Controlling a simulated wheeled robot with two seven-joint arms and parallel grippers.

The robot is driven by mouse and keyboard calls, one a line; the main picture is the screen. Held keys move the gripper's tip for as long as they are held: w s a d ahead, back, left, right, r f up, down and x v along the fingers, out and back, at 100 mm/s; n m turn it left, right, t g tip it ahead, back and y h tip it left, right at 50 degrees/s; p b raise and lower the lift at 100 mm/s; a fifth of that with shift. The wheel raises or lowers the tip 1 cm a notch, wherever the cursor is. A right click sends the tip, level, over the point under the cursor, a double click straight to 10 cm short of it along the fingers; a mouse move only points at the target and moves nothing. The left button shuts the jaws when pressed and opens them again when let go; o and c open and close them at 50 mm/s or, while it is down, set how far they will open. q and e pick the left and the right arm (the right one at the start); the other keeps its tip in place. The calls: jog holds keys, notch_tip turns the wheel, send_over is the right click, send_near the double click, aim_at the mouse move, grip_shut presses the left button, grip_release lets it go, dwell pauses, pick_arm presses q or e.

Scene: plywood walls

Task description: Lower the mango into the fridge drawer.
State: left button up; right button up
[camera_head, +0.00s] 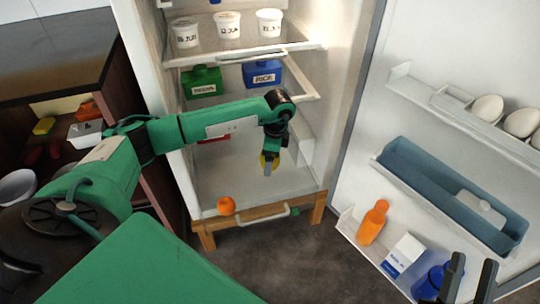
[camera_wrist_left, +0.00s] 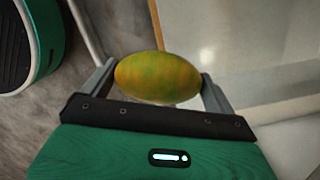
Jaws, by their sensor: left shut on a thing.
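My left gripper (camera_head: 269,166) is shut on the yellow-green mango (camera_head: 264,161), in front of the lower part of the open fridge. In the left wrist view the mango (camera_wrist_left: 157,78) lies crosswise between the two fingertips (camera_wrist_left: 157,82). The pale drawer area (camera_head: 235,184) at the fridge bottom is below and behind the gripper. I cannot tell the mango's exact height over it. My right gripper (camera_head: 471,278) is at the lower right, fingers apart and empty, in front of the door.
An orange (camera_head: 227,205) is at the drawer area's front left. Above are a green box (camera_head: 202,82), a blue box (camera_head: 263,74) and white tubs (camera_head: 227,25). The open door (camera_head: 365,165) stands right, with bottles and eggs (camera_head: 487,108). A dark cabinet (camera_head: 60,55) stands left.

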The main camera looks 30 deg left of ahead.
pick_arm(q)
notch_tip(320, 180, down, 13)
jog(key=b, duration=0.5)
jog(key=shift+r, duration=0.15)
dwell(1.6)
jog(key=shift+f+b, duration=1.55)
jog(key=shift+f, duration=1.25)
dwell(1.5)
dwell(0.4)
jog(key=o, duration=0.9)
jog(key=shift+c, duration=0.2)
